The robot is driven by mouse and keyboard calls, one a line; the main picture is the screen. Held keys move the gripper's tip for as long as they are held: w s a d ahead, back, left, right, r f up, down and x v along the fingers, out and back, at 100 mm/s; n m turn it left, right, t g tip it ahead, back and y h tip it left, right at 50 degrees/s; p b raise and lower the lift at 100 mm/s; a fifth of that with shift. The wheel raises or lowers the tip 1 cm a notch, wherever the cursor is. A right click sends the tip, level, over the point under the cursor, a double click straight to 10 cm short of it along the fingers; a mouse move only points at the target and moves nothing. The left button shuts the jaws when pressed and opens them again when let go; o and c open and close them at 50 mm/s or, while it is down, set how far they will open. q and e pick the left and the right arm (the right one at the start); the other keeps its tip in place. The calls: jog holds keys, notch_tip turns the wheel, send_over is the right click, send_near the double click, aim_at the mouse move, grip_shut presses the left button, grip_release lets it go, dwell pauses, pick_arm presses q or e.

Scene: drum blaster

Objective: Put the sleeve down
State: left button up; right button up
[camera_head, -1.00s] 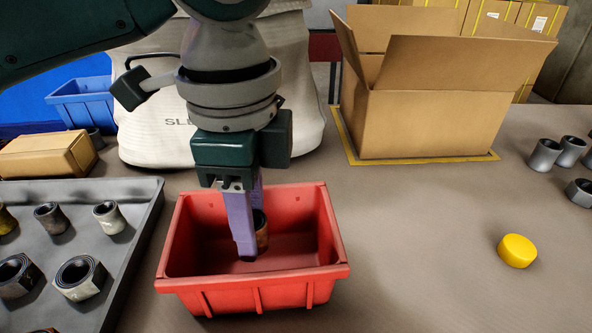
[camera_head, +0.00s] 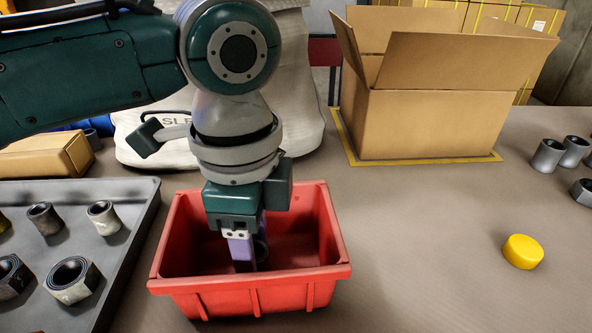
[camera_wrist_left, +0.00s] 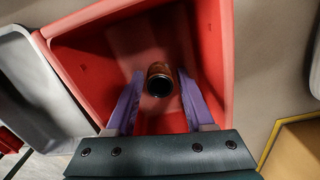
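A brown, dark-mouthed sleeve (camera_wrist_left: 160,80) is inside the red bin (camera_wrist_left: 84,30), over or on its floor. In the head view the sleeve (camera_head: 261,250) is mostly hidden behind a finger, inside the same red bin (camera_head: 250,282). My left gripper (camera_wrist_left: 160,88) points down into the bin with its purple fingers on either side of the sleeve. The wrist view shows a narrow gap on each side, so the fingers look open. The left gripper (camera_head: 248,264) also shows in the head view. My right gripper is not in view.
A grey tray (camera_head: 140,215) with several sleeves lies left of the bin. A yellow cap (camera_head: 523,251) and several grey sleeves (camera_head: 547,156) are on the right. An open cardboard box (camera_head: 430,125) and a pale bag (camera_head: 300,110) stand behind.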

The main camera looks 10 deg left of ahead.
pick_arm(q)
jog(key=shift+o, duration=0.9)
notch_tip(320, 180, up, 13)
jog(key=p, duration=0.3)
jog(key=shift+f+p, duration=0.15)
jog(key=shift+p, duration=0.15)
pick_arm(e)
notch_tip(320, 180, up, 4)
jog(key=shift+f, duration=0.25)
pick_arm(q)
jog(key=shift+d, duration=0.1)
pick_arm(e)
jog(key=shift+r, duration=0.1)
